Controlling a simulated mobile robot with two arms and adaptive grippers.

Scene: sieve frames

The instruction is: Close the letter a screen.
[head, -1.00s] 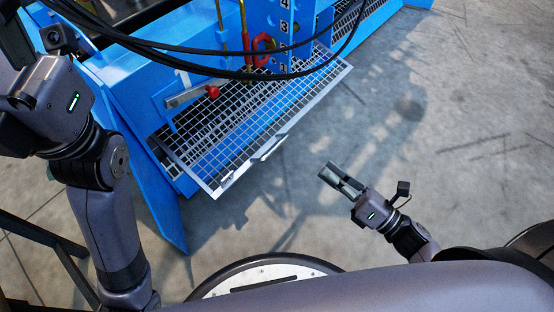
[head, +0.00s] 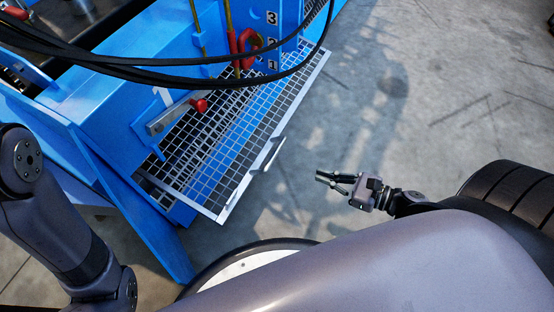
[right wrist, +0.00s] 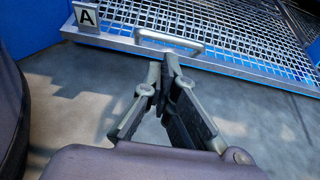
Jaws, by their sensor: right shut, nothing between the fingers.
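The letter A screen (head: 222,165) is a silver wire-mesh tray in the blue machine, its front part sticking out toward me. Its front rail carries a bar handle (head: 270,152). In the right wrist view the mesh (right wrist: 215,25), the handle (right wrist: 170,39) and a white "A" label (right wrist: 86,15) show along the top. My right gripper (head: 322,177) is shut and empty, to the right of the handle and apart from it in the head view. In the right wrist view its fingertips (right wrist: 168,64) point at the handle, with the floor below. My left arm shows at the left; its gripper is out of view.
The blue machine frame (head: 108,110) has a slanted leg beside the screen. A red-knobbed lever (head: 180,112) and a red hook (head: 245,48) are above the mesh. Black cables (head: 200,84) cross in front. Concrete floor (head: 420,110) is clear to the right.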

